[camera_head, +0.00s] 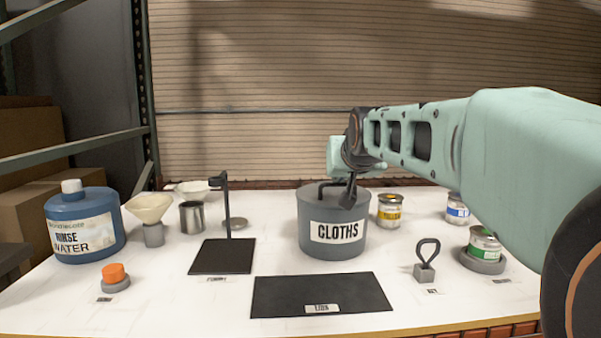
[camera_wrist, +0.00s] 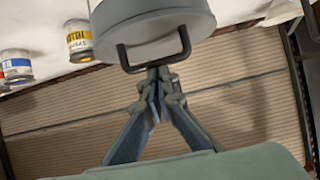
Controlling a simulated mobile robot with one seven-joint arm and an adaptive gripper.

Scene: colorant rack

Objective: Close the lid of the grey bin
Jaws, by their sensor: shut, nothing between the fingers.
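The grey bin (camera_head: 333,238), labelled CLOTHS, stands upright at the middle of the table. Its grey top with a dark bar handle (camera_head: 324,192) appears level in the head view; I cannot tell whether the lid sits fully down. In the wrist view the round grey top (camera_wrist: 165,30) and the dark handle (camera_wrist: 184,42) fill the upper middle. My gripper (camera_head: 348,198) is above the bin top, beside the handle. Its fingers (camera_wrist: 158,72) are shut and empty, with the tips close to the handle bar; contact is not clear.
A yellow-labelled can (camera_head: 390,211) stands close right of the bin. A black stand (camera_head: 222,255) is to its left and a dark mat (camera_head: 280,290) in front. A blue rinse water jug (camera_head: 85,228) is far left. A green-labelled can (camera_head: 484,245) is at right.

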